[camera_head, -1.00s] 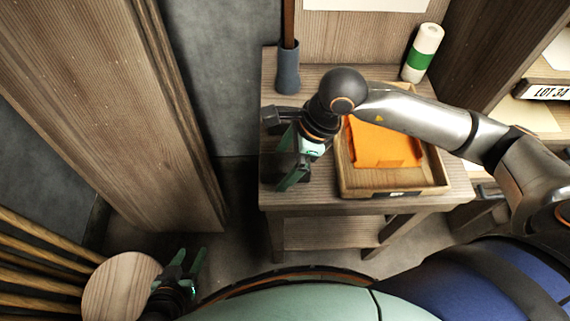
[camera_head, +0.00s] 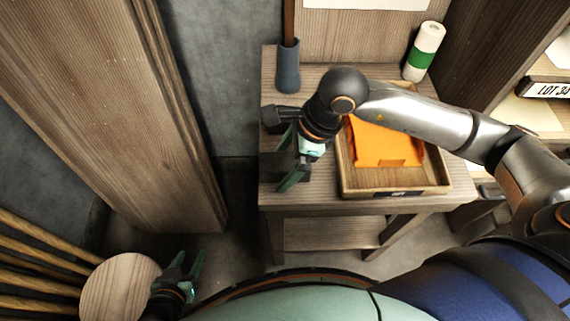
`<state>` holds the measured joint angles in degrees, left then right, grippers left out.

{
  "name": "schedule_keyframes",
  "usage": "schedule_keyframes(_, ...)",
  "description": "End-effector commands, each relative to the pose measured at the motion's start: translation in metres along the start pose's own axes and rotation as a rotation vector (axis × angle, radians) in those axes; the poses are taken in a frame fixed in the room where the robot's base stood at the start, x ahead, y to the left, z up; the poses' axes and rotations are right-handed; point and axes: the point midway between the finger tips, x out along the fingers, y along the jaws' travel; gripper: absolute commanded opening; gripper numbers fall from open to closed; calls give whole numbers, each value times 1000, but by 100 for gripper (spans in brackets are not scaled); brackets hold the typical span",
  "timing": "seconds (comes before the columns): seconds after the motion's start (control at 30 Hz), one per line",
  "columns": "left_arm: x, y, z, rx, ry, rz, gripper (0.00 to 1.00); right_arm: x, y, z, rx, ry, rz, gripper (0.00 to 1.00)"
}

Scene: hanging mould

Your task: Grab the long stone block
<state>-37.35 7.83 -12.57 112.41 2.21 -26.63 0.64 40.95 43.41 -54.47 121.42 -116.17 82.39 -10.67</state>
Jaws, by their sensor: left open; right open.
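A dark grey block-like shape (camera_head: 271,166) lies at the left edge of the wooden table (camera_head: 330,201). It may be the long stone block; my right gripper and arm hide part of it. My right gripper (camera_head: 287,160) is open over that shape, its green fingers spread and pointing left and down. I cannot tell whether the fingers touch it. My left gripper (camera_head: 190,265) is open and empty at the lower left, beside a round wooden top (camera_head: 112,287), away from the table.
A wooden tray (camera_head: 400,184) with an orange cloth (camera_head: 382,145) stands right of my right gripper. A grey holder with a brown stick (camera_head: 288,72) and a white and green roll (camera_head: 424,52) stand at the back. A wooden panel (camera_head: 110,110) rises at left.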

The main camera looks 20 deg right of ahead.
Motion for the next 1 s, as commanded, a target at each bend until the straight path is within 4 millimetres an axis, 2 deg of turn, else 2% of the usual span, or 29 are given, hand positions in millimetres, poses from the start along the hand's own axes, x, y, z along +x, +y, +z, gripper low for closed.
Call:
schedule_keyframes(0.13,0,0,-1,0,1,0,50,0,0,0,0,0,0,96)
schedule_keyframes(1.0,0,0,0,1,1,1,50,0,0,0,0,1,0,0)
